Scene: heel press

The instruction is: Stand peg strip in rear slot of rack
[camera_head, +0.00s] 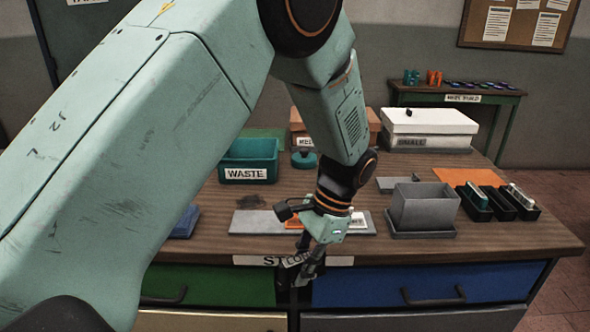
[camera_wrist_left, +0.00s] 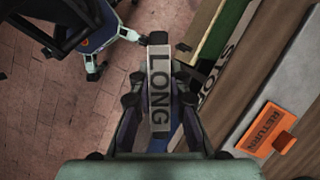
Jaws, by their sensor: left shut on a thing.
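My left gripper (camera_head: 308,268) is at the front edge of the table, pointing down, with its arm across the left and middle of the head view. It is shut on a narrow strip labelled LONG (camera_head: 296,259). In the left wrist view the strip (camera_wrist_left: 159,88) lies lengthwise between the fingers (camera_wrist_left: 160,102), with a dark block at its far end. I cannot make out pegs on it. A black slotted holder (camera_head: 503,207), possibly the rack, stands at the right of the table with green and pale pieces in it. My right gripper is not in view.
A grey open box (camera_head: 425,206) stands left of the black holder. A grey plate (camera_head: 256,222) lies behind the gripper, with an orange RETURN tag (camera_wrist_left: 271,130). A teal WASTE bin (camera_head: 248,161) and white lidded box (camera_head: 430,128) are farther back. Drawers (camera_head: 415,285) are below the edge.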

